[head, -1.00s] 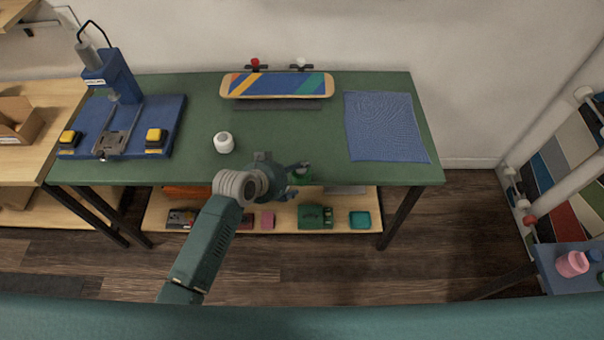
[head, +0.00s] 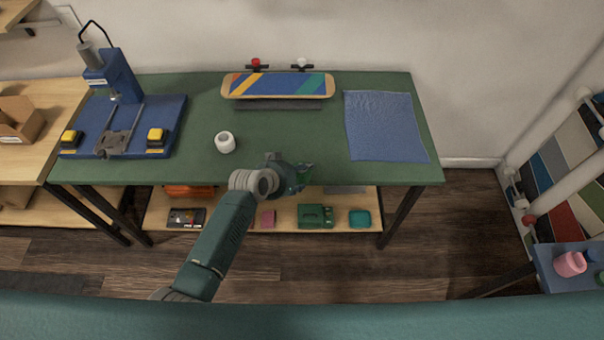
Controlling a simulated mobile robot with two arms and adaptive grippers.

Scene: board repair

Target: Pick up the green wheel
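My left gripper (head: 304,175) is at the front edge of the green table, right of its middle. A small patch of green, which looks like part of the green wheel (head: 304,169), shows at its fingertips. The gripper hides most of it. The fingers are small and dark here, so I cannot tell whether they are shut on the wheel or open around it. My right gripper is not in view.
A white wheel (head: 225,142) stands on the green table (head: 280,135). A striped skateboard deck (head: 278,86) lies at the back, a blue cloth (head: 384,126) to the right, and a blue press (head: 115,110) to the left. A lower shelf (head: 285,218) holds several items.

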